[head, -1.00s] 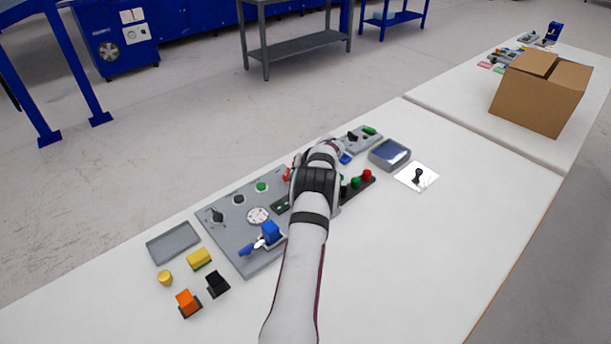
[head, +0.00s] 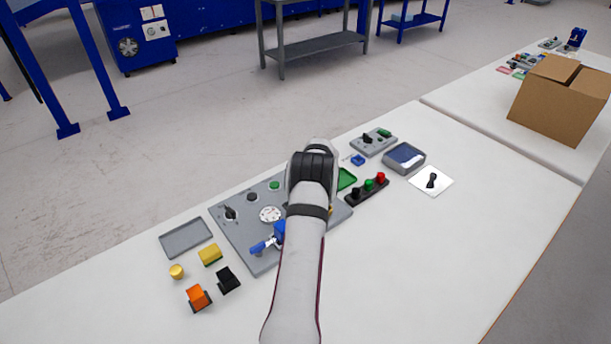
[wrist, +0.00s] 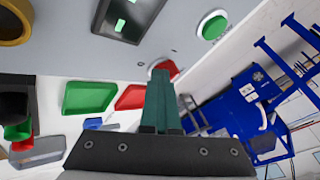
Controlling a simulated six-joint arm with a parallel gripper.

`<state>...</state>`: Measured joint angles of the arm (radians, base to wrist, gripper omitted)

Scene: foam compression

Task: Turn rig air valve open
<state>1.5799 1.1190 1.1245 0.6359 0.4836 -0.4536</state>
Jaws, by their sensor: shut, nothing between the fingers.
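The grey rig panel (head: 238,236) lies on the white table, partly covered by my arm in the head view. It carries a black lever (head: 230,213), a round white gauge (head: 270,214) and a blue-handled part (head: 265,243). In the wrist view my gripper (wrist: 160,75) has its teal fingers together and empty. A small red part (wrist: 164,67) at the panel's edge shows just behind the fingertips; it may be the air valve handle, and I cannot tell whether they touch. My arm hides it in the head view.
Close by are a green tray (head: 347,179), a red tray (wrist: 130,97), a button bar (head: 367,190) and a grey box (head: 404,157). Orange (head: 198,297) and yellow (head: 210,254) blocks lie front left.

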